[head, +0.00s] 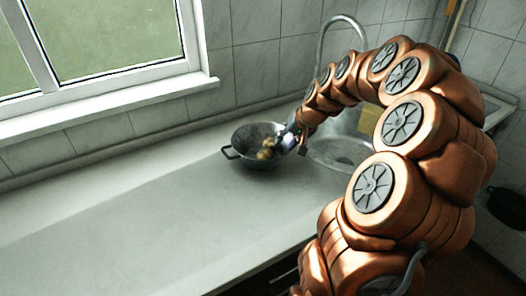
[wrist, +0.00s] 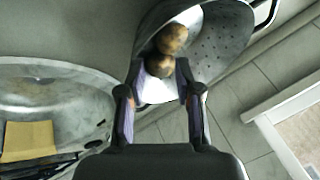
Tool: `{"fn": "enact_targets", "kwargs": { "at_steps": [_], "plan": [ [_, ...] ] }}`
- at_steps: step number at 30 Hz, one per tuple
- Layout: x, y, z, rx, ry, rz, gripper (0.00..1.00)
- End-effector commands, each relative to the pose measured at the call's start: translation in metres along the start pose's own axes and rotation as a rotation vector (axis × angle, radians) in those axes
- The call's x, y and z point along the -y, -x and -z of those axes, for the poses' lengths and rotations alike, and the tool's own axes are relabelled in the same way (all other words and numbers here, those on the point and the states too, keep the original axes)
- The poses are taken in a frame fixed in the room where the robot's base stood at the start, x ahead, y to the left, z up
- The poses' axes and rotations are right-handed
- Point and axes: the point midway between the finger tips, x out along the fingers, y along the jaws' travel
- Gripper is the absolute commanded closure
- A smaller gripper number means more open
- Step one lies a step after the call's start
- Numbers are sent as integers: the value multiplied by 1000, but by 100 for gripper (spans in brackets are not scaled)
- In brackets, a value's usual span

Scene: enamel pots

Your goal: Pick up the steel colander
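The steel colander (head: 243,159) is a dark grey bowl with a loop handle, standing on the counter left of the sink. My gripper (head: 291,140) is at the colander's right side in the head view. In the wrist view my gripper (wrist: 161,82) has its two fingers spread, with the colander's near rim and potatoes showing between them. Whether the fingers touch the rim is unclear.
A steel sink (head: 336,152) with a curved faucet (head: 335,20) is right of the colander. A yellow cloth or sponge (wrist: 28,139) is by the sink. The tiled wall and window sill (head: 120,103) are behind. The counter (head: 130,215) to the left is clear.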

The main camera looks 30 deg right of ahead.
Motion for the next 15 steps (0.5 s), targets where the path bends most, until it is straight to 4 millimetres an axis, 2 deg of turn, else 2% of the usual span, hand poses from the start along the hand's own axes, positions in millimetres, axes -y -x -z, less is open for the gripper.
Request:
{"fn": "enact_targets", "kwargs": {
  "at_steps": [1, 3, 6, 11, 15],
  "plan": [
    [-14, -1, 10, -22, -28, -2, 66],
    [-27, -3, 20, -43, -54, -4, 66],
    [-40, -4, 27, -61, -77, -7, 66],
    [-45, -9, 31, -69, -88, -8, 66],
    [-44, -20, 33, -70, -87, -8, 66]
  ]
}}
